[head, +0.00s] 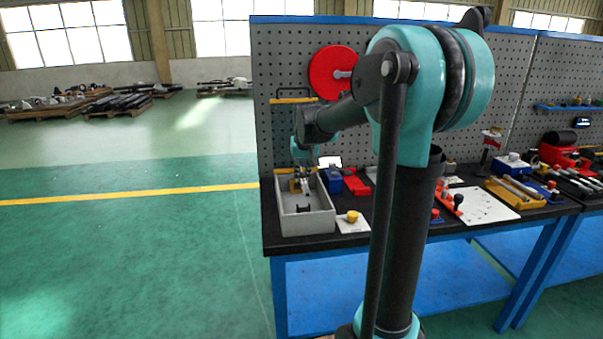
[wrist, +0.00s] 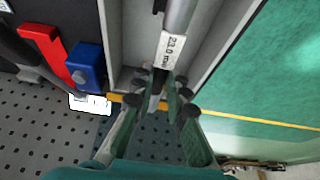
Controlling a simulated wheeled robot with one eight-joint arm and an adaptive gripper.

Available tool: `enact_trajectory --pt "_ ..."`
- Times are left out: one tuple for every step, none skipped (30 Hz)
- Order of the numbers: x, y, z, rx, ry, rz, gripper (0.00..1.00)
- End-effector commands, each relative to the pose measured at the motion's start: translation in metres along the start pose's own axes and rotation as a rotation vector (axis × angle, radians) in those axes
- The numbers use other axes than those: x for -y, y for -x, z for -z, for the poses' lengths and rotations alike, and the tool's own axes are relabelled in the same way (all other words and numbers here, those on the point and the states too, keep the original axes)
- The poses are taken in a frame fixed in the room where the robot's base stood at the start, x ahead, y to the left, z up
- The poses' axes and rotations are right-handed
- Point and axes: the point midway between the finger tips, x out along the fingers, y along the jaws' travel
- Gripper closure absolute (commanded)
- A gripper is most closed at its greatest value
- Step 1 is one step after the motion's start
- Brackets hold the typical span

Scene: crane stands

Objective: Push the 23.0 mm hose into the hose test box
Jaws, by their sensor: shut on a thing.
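The grey open-topped box (head: 310,222), which I take to be the hose test box, stands at the left end of the dark bench. In the wrist view its wall (wrist: 221,45) runs along the right of the hose. The hose (wrist: 181,14) is a grey cylinder with a white label reading 23.0 mm. My gripper (wrist: 160,88) is shut on the hose's near end, just below the label. In the head view my gripper (head: 303,180) is low at the box's back end. The hose's far end is out of the wrist view, so its seating cannot be told.
A blue block (wrist: 87,66) and a red piece (wrist: 46,50) lie beside the box. A white card with a yellow knob (head: 352,217) lies to its right. A pegboard with a red disc (head: 333,72) rises behind. Open floor lies to the left.

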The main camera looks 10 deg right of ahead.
Motion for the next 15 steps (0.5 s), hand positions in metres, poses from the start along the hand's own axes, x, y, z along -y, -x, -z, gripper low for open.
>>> enact_trajectory --pt "0.000 0.000 0.000 0.000 0.000 0.000 1.00" --pt "0.000 0.000 0.000 0.000 0.000 0.000 1.00" --pt "0.000 0.000 0.000 0.000 0.001 0.000 1.00" --pt "0.000 0.000 0.000 -0.001 0.001 0.000 1.00" --pt "0.000 -0.001 0.000 -0.001 0.001 0.000 1.00" --pt "0.000 -0.002 -0.001 -0.001 0.001 0.000 1.00" --pt "0.000 -0.003 -0.001 -0.001 0.001 0.000 1.00" --pt "0.000 -0.004 -0.001 -0.001 0.001 0.000 1.00" --pt "0.000 -0.006 -0.002 -0.001 0.001 0.000 1.00" --pt "0.000 -0.008 -0.003 -0.001 0.001 0.000 1.00" --pt "0.000 -0.010 -0.004 -0.001 0.001 0.000 1.00" --pt "0.000 -0.013 -0.005 -0.001 0.001 0.000 1.00" --pt "0.000 -0.015 -0.006 -0.001 0.001 0.000 1.00" --pt "0.000 -0.018 -0.007 -0.001 0.001 0.000 1.00" --pt "0.000 -0.021 -0.008 -0.001 0.001 0.000 1.00"
